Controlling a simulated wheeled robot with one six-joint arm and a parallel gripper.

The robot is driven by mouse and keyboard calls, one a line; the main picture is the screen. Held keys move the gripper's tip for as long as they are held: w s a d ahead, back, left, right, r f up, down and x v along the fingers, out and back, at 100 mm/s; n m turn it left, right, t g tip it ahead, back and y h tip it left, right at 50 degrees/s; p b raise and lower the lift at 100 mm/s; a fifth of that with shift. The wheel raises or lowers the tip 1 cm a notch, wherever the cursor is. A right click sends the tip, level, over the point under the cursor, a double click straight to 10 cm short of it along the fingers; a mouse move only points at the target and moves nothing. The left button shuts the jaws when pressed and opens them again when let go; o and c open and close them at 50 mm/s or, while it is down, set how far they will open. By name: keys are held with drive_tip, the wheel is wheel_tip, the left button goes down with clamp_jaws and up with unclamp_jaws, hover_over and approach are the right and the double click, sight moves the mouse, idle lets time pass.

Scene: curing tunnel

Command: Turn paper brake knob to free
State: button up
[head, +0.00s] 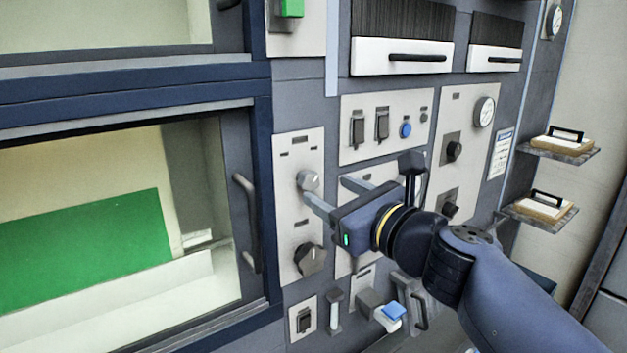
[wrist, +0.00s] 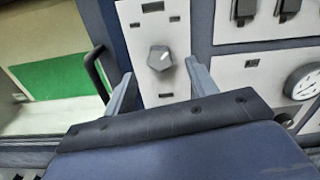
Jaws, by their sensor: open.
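A light grey round knob (head: 308,179) sits on the tall pale panel right of the window door. A larger dark grey knob (head: 310,259) sits lower on the same panel. Their labels are too small to read, so I cannot tell which is the paper brake knob. My gripper (head: 323,187) is open and empty, fingers toward the panel near the upper knob. In the wrist view a grey knob (wrist: 160,58) with a white mark shows between the two spread fingers of my gripper (wrist: 159,69). I see no clear contact with it.
A door handle (head: 246,222) stands out just left of the knob panel. A switch panel (head: 386,127) with a blue button is to the right, with a gauge (head: 484,111) beyond. A blue-topped lever (head: 394,312) protrudes below. Two small shelves (head: 540,213) jut out at right.

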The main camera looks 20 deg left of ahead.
sight(311, 181)
drive_tip(key=x, duration=0.5)
drive_tip(key=shift+w+a, duration=0.2)
drive_tip(key=shift+a, duration=0.2)
drive_tip(key=shift+c, duration=0.4)
drive_tip(key=c, duration=0.9)
